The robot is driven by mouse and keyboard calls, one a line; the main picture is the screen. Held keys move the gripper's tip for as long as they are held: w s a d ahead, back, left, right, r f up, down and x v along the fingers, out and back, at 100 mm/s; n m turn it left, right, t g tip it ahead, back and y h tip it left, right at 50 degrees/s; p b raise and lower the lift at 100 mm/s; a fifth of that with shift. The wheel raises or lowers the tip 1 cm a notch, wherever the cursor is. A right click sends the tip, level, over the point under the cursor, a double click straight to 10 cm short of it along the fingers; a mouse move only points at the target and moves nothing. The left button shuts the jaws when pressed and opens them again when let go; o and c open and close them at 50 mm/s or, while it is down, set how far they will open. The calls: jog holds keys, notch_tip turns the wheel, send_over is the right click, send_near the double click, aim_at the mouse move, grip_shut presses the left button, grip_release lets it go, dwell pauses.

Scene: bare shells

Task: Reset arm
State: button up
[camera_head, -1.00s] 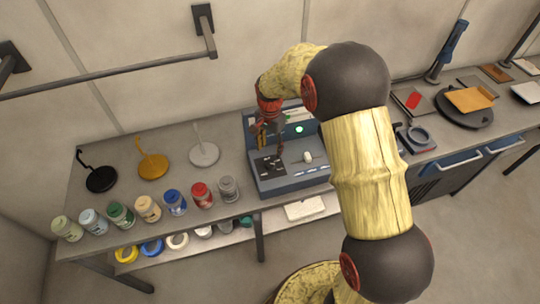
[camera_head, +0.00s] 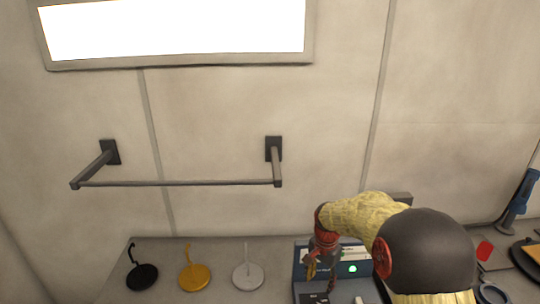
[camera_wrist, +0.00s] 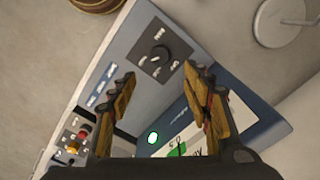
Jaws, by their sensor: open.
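My gripper (camera_head: 322,268) hangs over the blue-grey control box (camera_head: 300,272) on the bench in the head view, with my bent arm to its right. In the wrist view my gripper (camera_wrist: 160,108) is open, its two wood-toned fingers apart with nothing between them. I cannot tell the exact gap between fingertips and box.
A black stand (camera_head: 142,277), a yellow stand (camera_head: 195,278) and a white stand (camera_head: 248,277) are on the bench left of the box. A wall rail (camera_head: 180,183) runs above them. A blue tool (camera_head: 520,200) stands at the right.

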jog(key=s+r+n+t+b, duration=0.2)
jog(key=s+r+n+b, duration=0.1)
jog(key=s, duration=0.7)
jog(key=s+r+n+t+b, duration=0.1)
jog(key=s+r+n+b, duration=0.2)
jog(key=s, duration=0.7)
jog(key=s+r+n+t+b, duration=0.2)
jog(key=s+b, duration=0.4)
jog(key=s, duration=0.4)
notch_tip(320, 180, up, 3)
jog(key=shift+f+n+t, duration=0.1)
jog(key=shift+n+t, duration=0.2)
jog(key=shift+n, duration=0.6)
